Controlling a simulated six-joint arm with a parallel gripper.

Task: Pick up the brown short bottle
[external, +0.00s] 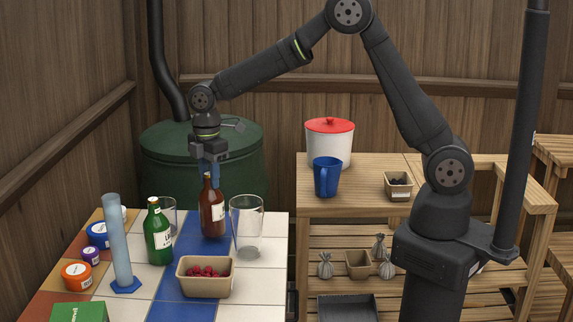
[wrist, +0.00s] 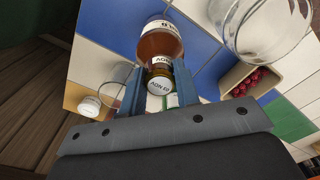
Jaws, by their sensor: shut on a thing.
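The brown short bottle (external: 212,212) stands upright on the tiled table, on a blue tile strip, between a green bottle and a clear glass. My gripper (external: 209,175) comes down from above and is shut on the bottle's neck. In the wrist view the brown bottle (wrist: 160,45) shows between the two blue fingers (wrist: 158,88), with its white labelled cap facing the camera. I cannot tell whether the bottle's base touches the table.
A green bottle (external: 158,235) stands to the left and a clear glass (external: 246,228) close to the right. A carton of red berries (external: 205,280) sits in front. A tall blue-grey cylinder (external: 120,243) and small tubs (external: 76,274) stand further left.

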